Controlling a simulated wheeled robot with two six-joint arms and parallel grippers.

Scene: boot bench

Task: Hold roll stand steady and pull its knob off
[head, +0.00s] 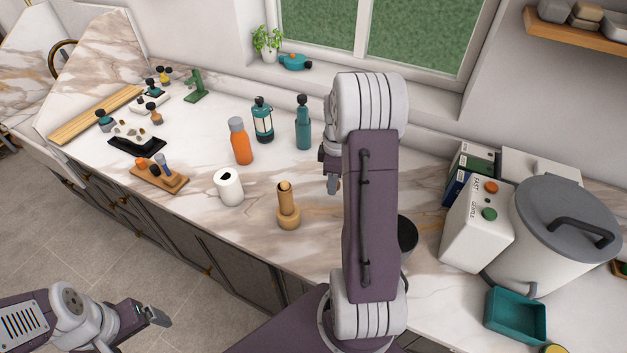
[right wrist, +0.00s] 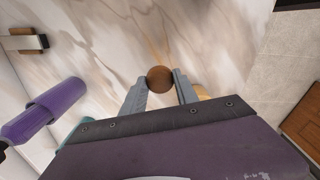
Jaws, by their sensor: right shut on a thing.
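My right gripper (right wrist: 160,88) is shut on a round brown wooden knob (right wrist: 160,79) in the right wrist view. Marble counter shows around the knob; whether a post is behind it is hidden. In the head view the right gripper (head: 333,183) shows only in part beside my arm, above the counter, and the knob is not visible there. I cannot make out the roll stand for sure.
A tan wooden mill-like piece (head: 288,210) stands near the counter's front edge. An orange bottle (head: 241,143) and a teal bottle (head: 303,125) stand behind. A white box (head: 476,228), a large lidded pot (head: 555,240) and a teal tray (head: 515,316) crowd the right.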

